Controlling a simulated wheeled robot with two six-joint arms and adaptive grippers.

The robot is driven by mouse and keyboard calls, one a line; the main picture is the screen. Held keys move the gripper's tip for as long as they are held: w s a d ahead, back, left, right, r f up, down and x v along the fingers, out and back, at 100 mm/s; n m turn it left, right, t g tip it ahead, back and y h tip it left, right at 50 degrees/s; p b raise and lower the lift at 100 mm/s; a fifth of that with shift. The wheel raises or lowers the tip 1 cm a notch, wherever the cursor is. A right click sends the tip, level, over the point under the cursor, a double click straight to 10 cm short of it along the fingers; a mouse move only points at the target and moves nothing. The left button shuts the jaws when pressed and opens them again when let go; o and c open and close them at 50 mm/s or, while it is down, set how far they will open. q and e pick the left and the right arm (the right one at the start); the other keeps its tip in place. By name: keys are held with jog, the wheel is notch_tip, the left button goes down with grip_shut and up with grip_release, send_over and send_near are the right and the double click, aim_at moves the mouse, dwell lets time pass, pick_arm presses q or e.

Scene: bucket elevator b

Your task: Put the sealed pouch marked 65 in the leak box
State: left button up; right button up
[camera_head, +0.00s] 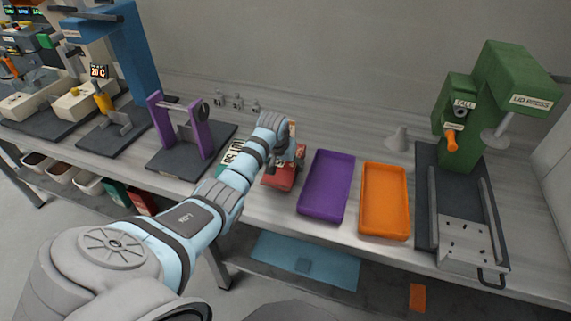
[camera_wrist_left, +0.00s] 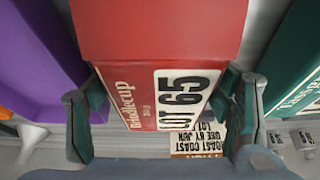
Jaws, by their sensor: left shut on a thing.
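The red pouch (camera_wrist_left: 160,28) carries a white label reading LOT 65. My left gripper (camera_wrist_left: 163,95) is shut on it, with a finger on each side. In the head view, the red pouch (camera_head: 281,179) is at the bench's front, left of the purple tray, partly hidden by my left gripper (camera_head: 290,157). Whether it touches the bench is unclear. No box labelled as the leak box can be read in either view. My right gripper is in neither view.
A purple tray (camera_head: 326,186) and an orange tray (camera_head: 384,200) stand empty on the bench. A green lid press (camera_head: 484,110) is at the right. A green pouch (camera_wrist_left: 296,70) is beside the red one. A purple-framed stand (camera_head: 197,132) is to the left.

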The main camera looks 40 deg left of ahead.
pick_arm(q)
jog(key=shift+r, duration=0.1)
notch_tip(320, 180, up, 20)
jog(key=p, duration=0.3)
